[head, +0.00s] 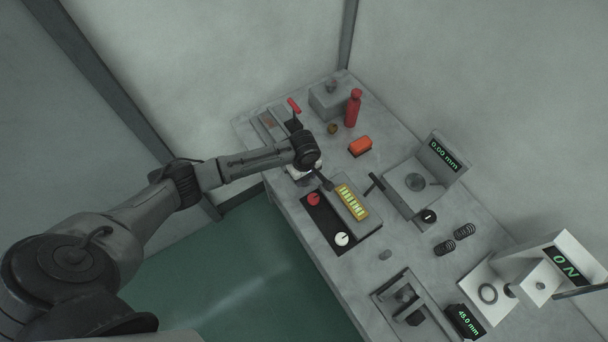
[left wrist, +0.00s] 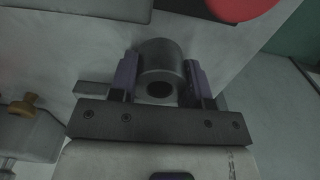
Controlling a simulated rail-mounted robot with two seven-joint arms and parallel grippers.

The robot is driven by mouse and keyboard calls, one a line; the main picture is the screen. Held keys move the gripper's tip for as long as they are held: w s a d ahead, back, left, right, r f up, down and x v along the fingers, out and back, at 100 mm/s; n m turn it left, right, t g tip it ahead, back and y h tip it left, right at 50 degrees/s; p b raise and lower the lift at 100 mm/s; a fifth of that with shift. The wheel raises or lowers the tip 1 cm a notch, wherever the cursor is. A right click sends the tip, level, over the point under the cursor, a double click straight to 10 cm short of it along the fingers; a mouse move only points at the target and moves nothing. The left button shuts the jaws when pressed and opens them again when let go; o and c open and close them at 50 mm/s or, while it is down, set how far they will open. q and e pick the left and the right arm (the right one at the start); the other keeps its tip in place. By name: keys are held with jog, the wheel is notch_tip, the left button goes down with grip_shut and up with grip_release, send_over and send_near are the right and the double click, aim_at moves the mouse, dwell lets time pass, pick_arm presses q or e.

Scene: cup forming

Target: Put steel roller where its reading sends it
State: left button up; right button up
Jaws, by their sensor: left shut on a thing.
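The steel roller (left wrist: 160,70) is a grey cylinder with a dark round bore in its end, in the left wrist view. My left gripper (left wrist: 160,85) is shut on it, with one finger on each side. In the head view my left gripper (head: 322,181) is over the bench beside a grey block with a yellow lit scale (head: 351,200); the roller is not clear there. A gauge stand (head: 414,182) has a display (head: 444,155) reading 0.00 mm. Another display (head: 468,321) reads 45.0 mm. A white stand has a display (head: 566,264) with the letters O and N.

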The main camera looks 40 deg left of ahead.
pick_arm(q)
jog(key=o, duration=1)
jog(key=shift+o, duration=0.2)
notch_tip(320, 180, up, 12)
jog(key=p, duration=0.2)
jog(key=s+d+f+m, duration=0.1)
jog(key=s+d, duration=0.1)
jog(key=s+d+f+m, duration=0.1)
jog(key=s+d+m, duration=0.1)
jog(key=s+d+f+m, duration=0.2)
jog(key=shift+s+d+t+h, duration=0.1)
jog(key=shift+d+t+h, duration=0.1)
jog(key=shift+t+h, duration=0.15)
jog(key=s+d+m, duration=0.1)
jog(key=s, duration=0.1)
jog(key=s+d+f+m, duration=0.1)
jog(key=s+d+m, duration=0.1)
jog(key=s+d+m+t+h, duration=0.1)
jog(key=s, duration=0.2)
jog(key=shift+d+f+m, duration=0.2)
jog(key=shift+f+m, duration=0.05)
jog(key=shift+m, duration=0.15)
jog(key=s+a+r+m+t+y, duration=0.1)
jog(key=s+m, duration=0.6)
jog(key=s, duration=0.7)
notch_tip(320, 180, up, 2)
jog(key=shift+s+a+t, duration=0.15)
jog(key=shift+a+t, duration=0.3)
jog(key=shift+a, duration=0.05)
